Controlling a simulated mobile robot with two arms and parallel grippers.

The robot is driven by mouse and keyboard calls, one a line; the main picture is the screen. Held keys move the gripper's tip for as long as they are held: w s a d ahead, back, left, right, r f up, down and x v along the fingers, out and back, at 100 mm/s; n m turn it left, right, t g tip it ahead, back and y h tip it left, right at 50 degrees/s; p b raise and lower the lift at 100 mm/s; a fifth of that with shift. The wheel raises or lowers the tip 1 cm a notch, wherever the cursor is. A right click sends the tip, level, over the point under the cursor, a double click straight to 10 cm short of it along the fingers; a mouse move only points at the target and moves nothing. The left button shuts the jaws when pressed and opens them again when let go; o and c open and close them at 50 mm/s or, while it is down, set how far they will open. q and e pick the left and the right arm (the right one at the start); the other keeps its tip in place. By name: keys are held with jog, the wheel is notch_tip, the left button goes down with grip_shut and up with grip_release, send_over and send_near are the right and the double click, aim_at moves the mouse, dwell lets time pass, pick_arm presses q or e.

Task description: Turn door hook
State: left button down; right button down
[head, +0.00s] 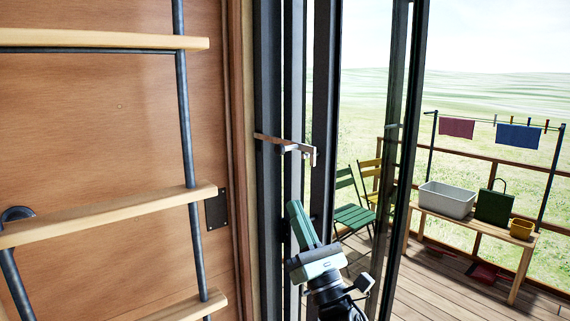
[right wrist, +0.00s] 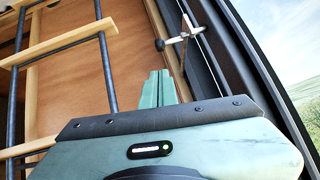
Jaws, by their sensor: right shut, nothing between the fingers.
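The door hook (head: 287,144) is a thin brownish metal bar. In the right wrist view the hook (right wrist: 184,38) shows above and to the right of my fingers. My right gripper (head: 296,207) is pale green, shut and empty. It points upward below the hook, with a visible gap between them. My left gripper is not in view.
A wooden ladder with dark rails (head: 185,120) stands at the left before a wood wall. The glass door (head: 408,130) stands open at the right. Outside on the deck are a green chair (head: 352,216), a bench with a grey tub (head: 447,200), and a clothes line.

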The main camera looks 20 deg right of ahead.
aim_at(282, 152)
jog(key=shift+s+d+r+p+x, duration=0.15)
jog(key=shift+s+r+p+x, duration=0.2)
jog(key=shift+p+x, duration=1.4)
jog(key=shift+s+d+r+p+x, duration=0.25)
jog(key=shift+p+x, duration=0.6)
jog(key=shift+x, duration=1.65)
jog(key=shift+s+d+r+p+x, duration=0.1)
jog(key=shift+s+r+p+x, duration=0.25)
jog(key=shift+p+x, duration=1.4)
jog(key=shift+w+r+b, duration=0.3)
jog(key=shift+b, duration=0.15)
